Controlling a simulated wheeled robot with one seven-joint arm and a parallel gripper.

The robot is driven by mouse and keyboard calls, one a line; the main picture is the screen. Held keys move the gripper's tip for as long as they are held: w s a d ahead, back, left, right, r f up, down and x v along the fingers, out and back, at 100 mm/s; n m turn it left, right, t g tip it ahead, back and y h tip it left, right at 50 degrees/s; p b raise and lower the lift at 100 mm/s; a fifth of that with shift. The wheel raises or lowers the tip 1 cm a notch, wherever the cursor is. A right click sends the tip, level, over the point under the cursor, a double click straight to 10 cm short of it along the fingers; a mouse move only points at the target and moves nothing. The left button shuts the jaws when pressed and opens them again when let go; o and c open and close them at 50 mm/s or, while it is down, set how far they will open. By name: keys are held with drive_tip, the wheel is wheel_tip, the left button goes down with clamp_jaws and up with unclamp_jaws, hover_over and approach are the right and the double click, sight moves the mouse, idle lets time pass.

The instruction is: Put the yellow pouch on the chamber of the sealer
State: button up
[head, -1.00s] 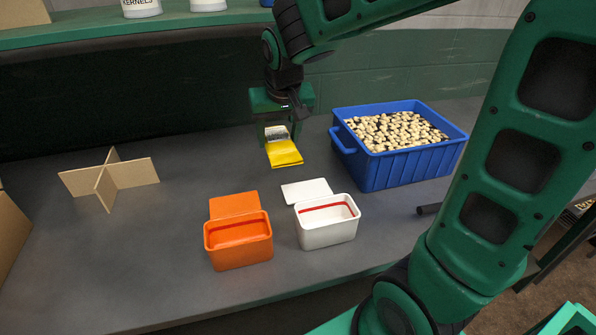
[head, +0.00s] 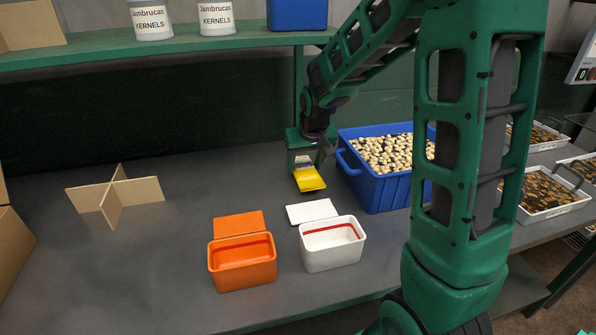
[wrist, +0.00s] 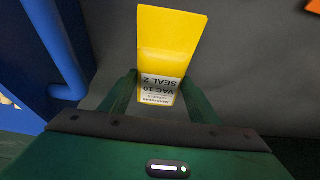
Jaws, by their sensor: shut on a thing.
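The yellow pouch (head: 309,180) hangs from my gripper (head: 303,164), to the left of the blue crate and behind the white box. In the wrist view the pouch (wrist: 170,40) sticks out between the two green fingers of my gripper (wrist: 160,85), which are shut on its labelled end. The label reads "VAC 10" and "SEAL 2", upside down in that view. The pouch seems to be held above the grey bench. I cannot make out the sealer or its chamber in any view.
A blue crate (head: 375,192) of pale kernels stands right of my gripper. An orange box (head: 243,270) and a white box (head: 332,250) stand in front, lids beside them. Wooden dividers (head: 115,195) stand left. Trays (head: 548,212) stand far right. A shelf (head: 200,45) runs behind.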

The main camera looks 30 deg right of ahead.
drive_tip(key=shift+f, duration=0.75)
drive_tip(key=shift+f, duration=0.15)
drive_tip(key=o, duration=1.2)
